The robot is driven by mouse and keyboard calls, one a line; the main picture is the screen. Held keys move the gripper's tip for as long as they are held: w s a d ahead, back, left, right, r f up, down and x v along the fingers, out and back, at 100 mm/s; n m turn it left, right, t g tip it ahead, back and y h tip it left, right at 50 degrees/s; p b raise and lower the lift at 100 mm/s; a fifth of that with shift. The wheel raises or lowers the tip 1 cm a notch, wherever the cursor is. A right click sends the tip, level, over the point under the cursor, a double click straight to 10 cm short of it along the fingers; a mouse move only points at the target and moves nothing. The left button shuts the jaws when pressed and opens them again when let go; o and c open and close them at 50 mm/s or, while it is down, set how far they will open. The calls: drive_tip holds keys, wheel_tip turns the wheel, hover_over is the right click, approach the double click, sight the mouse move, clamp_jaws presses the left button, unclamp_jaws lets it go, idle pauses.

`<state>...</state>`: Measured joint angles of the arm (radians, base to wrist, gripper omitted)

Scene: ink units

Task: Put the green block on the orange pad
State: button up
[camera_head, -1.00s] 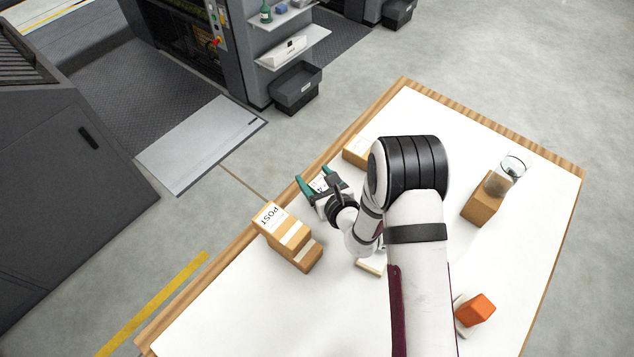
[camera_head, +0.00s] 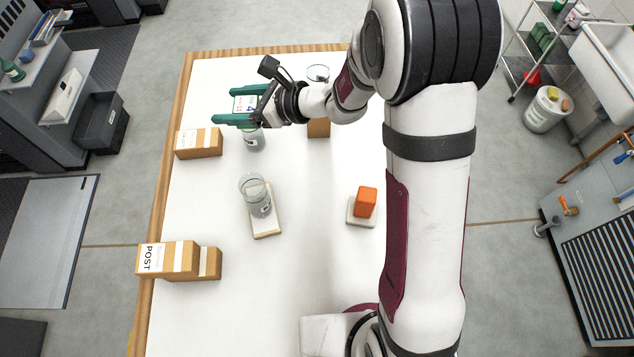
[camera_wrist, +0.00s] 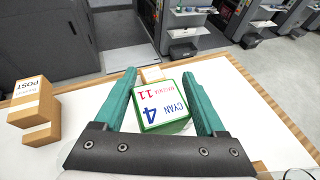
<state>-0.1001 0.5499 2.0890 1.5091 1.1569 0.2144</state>
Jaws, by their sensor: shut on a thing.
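My gripper (camera_head: 220,105) is shut on a block (camera_head: 245,103) with a white label reading CYAN 4. In the wrist view, my gripper's teal fingers (camera_wrist: 159,74) stand either side of the block (camera_wrist: 162,107), whose edges look green. The block seems to be held above the table near its far left part. No pad that is plainly orange shows. An orange block (camera_head: 366,201) sits on a pale pad (camera_head: 360,222) at the table's middle right. Another pale pad (camera_head: 266,228) bears a glass jar (camera_head: 257,195).
A glass jar (camera_head: 254,141) stands just below my gripper in the picture. A cardboard box (camera_head: 199,143) and a POST box (camera_head: 168,260) line the left edge. A carton (camera_head: 318,128) and a glass (camera_head: 318,73) are farther back. The table (camera_head: 310,260) is clear at the front.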

drive_tip(key=s+d+r, duration=0.1)
drive_tip(key=d+r, duration=0.1)
drive_tip(key=d, duration=1.1)
drive_tip(key=s+d+r, duration=0.1)
drive_tip(key=s+d, duration=1.6)
drive_tip(key=d, duration=0.2)
hover_over(364, 204)
drive_tip(key=w+a, duration=0.1)
drive_tip(key=w, duration=0.1)
wheel_tip(364, 204, down, 6)
drive_tip(key=shift+w+a+f, duration=0.1)
drive_tip(key=shift+f, duration=0.7)
drive_tip(key=shift+w+a+f, duration=0.15)
drive_tip(key=shift+f, duration=0.65)
drive_tip(key=shift+w+a+f, duration=0.1)
drive_tip(key=shift+f, duration=0.7)
drive_tip(key=shift+f, duration=0.1)
drive_tip(key=o, duration=1.3)
